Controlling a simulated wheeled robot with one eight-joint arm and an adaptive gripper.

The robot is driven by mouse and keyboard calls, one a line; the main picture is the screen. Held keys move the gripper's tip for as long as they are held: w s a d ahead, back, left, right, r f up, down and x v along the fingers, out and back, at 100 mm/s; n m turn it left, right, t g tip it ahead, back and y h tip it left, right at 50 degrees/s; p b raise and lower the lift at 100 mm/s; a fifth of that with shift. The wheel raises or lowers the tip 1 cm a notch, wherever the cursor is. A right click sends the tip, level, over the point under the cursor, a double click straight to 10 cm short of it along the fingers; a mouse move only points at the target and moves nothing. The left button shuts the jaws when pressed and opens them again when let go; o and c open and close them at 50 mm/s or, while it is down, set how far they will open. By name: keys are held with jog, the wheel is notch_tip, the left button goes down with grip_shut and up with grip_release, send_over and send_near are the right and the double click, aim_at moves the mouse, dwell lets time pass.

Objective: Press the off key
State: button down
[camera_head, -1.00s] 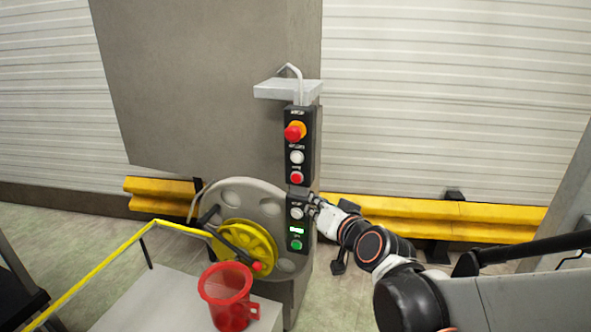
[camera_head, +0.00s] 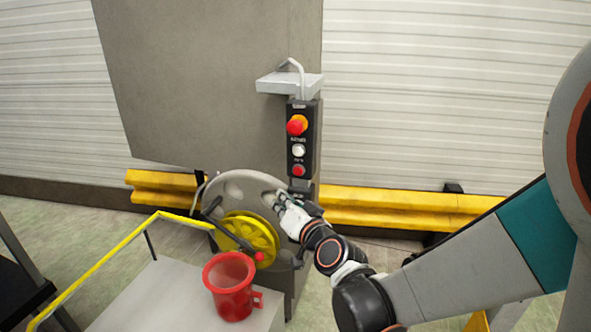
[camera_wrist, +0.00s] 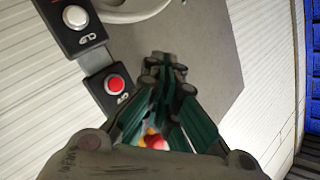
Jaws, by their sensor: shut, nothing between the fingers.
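The fingers appear apart from both buttons.
A yellow wheel (camera_head: 248,238) with a crank is on the left side of the post. A red jug (camera_head: 230,290) stands on a grey platform (camera_head: 150,300) with a yellow rail. A yellow barrier (camera_head: 400,212) runs along the wall behind.

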jog(key=w+d, duration=0.3)
jog(key=w, duration=0.5)
jog(key=shift+w, duration=0.15)
dwell(1.5)
jog(key=shift+w+d, duration=0.15)
jog(key=shift+w, duration=0.25)
jog(key=shift+w+d, duration=0.15)
jog(key=shift+w, duration=0.25)
dwell(0.6)
jog(key=shift+s, duration=0.15)
jog(key=shift+s+a+b, duration=0.3)
jog(key=shift+s, duration=0.4)
jog(key=s, duration=0.1)
jog(key=s+a, duration=0.1)
jog(key=s, duration=0.2)
jog(key=shift+s+a, duration=0.35)
